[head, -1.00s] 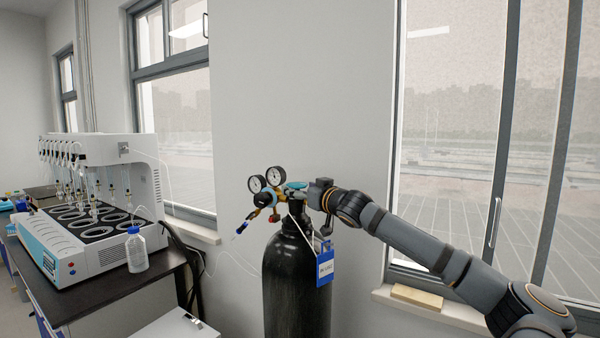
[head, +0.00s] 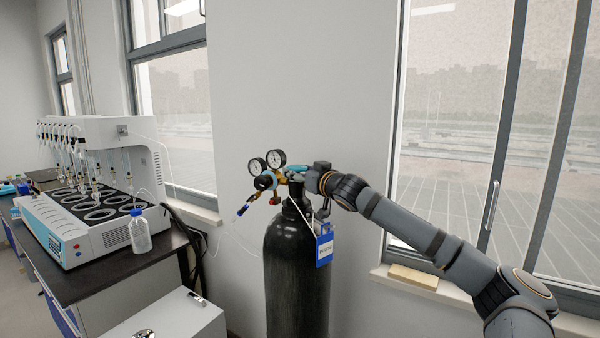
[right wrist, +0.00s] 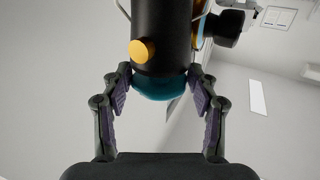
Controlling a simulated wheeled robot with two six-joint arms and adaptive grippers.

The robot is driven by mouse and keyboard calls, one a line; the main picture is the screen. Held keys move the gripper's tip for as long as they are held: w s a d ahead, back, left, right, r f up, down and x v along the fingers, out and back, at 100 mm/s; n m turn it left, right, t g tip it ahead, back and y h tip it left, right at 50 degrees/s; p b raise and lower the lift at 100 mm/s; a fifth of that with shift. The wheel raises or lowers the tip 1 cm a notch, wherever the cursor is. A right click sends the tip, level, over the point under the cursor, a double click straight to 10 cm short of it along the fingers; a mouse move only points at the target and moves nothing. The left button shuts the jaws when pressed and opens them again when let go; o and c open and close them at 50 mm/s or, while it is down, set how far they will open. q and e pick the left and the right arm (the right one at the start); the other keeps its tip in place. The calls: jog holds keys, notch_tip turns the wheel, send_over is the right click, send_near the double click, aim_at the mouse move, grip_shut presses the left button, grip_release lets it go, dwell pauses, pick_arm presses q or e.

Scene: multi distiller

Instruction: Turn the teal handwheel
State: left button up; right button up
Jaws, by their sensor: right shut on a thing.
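The teal handwheel (head: 297,168) sits on top of the black gas cylinder (head: 297,270), beside the regulator, and is partly hidden by my right gripper (head: 309,178). In the right wrist view the handwheel (right wrist: 160,87) shows as a teal disc at the end of a dark valve body. My right gripper (right wrist: 160,95) has its purple-padded fingers on either side of the wheel's rim, shut on it. My left gripper is not in view.
Two pressure gauges (head: 276,158) stand left of the handwheel. A blue tag (head: 324,248) hangs on the cylinder. A dark bench with a white distiller (head: 105,225) and a bottle (head: 139,232) is at the left. A windowsill with a wooden block (head: 413,276) is at the right.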

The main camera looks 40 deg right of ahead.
jog(key=shift+w+a+r+m+g+h+p, duration=0.1)
jog(key=shift+m+g+h+p, duration=0.15)
jog(key=shift+m+h+p, duration=0.35)
jog(key=shift+a+r+m+g+h+p, duration=0.1)
jog(key=shift+a+m+g+h+p, duration=0.1)
jog(key=shift+m+h+p, duration=0.4)
jog(key=shift+w+a+r+m+g+h+p, duration=0.1)
jog(key=shift+m+g+h+p, duration=0.25)
jog(key=shift+h, duration=0.45)
jog(key=shift+m+g+h+p, duration=0.3)
jog(key=shift+m+h+p, duration=0.15)
jog(key=shift+h, duration=0.25)
jog(key=shift+f+m+g+h+p, duration=0.25)
jog(key=shift+m+g+h, duration=0.55)
jog(key=shift+h, duration=0.4)
jog(key=shift+w+a+f+m+g+h, duration=0.1)
jog(key=shift+w+a+m+g+h, duration=0.05)
jog(key=shift+m+g+h, duration=0.8)
jog(key=shift+w+m+g+h+b, duration=0.1)
jog(key=shift+m+g+h+b, duration=0.4)
jog(key=shift+m+g+h, duration=0.5)
jog(key=m+g+h+b, duration=0.1)
jog(key=m+g, duration=0.1)
jog(key=g, duration=0.1)
jog(key=shift+w+a+g, duration=0.1)
jog(key=shift+g, duration=0.15)
jog(key=shift+w+m+g+h+b, duration=0.1)
jog(key=shift+m+g+h+b, duration=0.4)
jog(key=shift+m+g, duration=0.75)
jog(key=shift+g, duration=0.55)
